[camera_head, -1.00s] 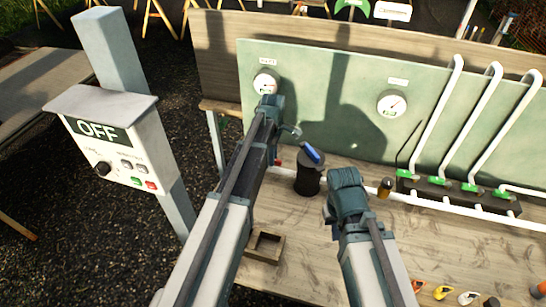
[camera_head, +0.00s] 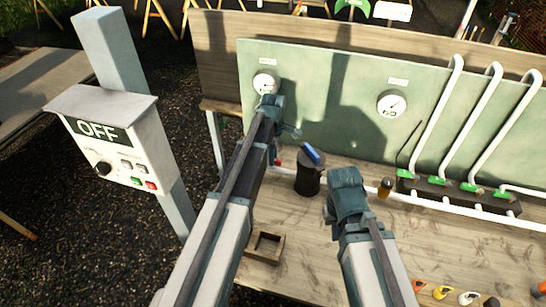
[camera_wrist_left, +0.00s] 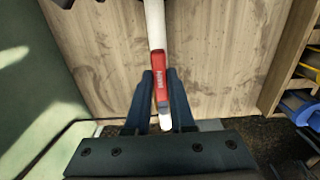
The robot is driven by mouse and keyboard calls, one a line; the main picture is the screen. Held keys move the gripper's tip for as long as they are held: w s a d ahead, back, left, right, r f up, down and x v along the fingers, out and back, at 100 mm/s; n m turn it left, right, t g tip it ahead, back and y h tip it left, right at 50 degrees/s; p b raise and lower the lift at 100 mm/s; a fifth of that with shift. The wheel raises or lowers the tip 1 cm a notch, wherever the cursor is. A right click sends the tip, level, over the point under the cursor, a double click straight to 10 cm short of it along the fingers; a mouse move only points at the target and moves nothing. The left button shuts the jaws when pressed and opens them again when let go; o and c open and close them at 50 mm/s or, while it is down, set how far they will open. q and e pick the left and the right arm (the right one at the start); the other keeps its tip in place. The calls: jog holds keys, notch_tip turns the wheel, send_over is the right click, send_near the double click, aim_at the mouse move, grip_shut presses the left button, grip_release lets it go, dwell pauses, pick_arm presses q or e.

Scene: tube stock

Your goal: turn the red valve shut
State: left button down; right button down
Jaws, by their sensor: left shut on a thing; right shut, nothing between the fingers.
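The red valve handle (camera_wrist_left: 158,66), with white lettering, lies along a white pipe (camera_wrist_left: 154,22) in the left wrist view. My left gripper (camera_wrist_left: 160,78) is shut on it, with one dark finger on each side. In the head view only a small red bit (camera_head: 278,162) shows beside my left arm, which hides most of the valve and the left gripper (camera_head: 273,153). My right gripper (camera_head: 329,208) is shut and empty above the bench, right of the black canister; its fingertips are hard to make out.
A black canister with a blue handle (camera_head: 308,178) stands between my arms. A small square wooden frame (camera_head: 265,247) lies nearer. An amber bottle (camera_head: 385,188) and green-handled valves (camera_head: 405,174) stand to the right. A green panel (camera_head: 330,100) with two gauges rises behind. A control box (camera_head: 115,155) reads OFF.

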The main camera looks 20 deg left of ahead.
pick_arm(q)
jog(key=shift+s, duration=0.15)
jog(key=s+a+m, duration=0.5)
jog(key=a+m, duration=0.1)
jog(key=m, duration=1.2)
jog(key=shift+s+a, duration=0.2)
jog(key=shift+s, duration=0.15)
jog(key=shift+a, duration=0.1)
jog(key=c, duration=0.8)
grip_release()
jog(key=shift+o, duration=0.2)
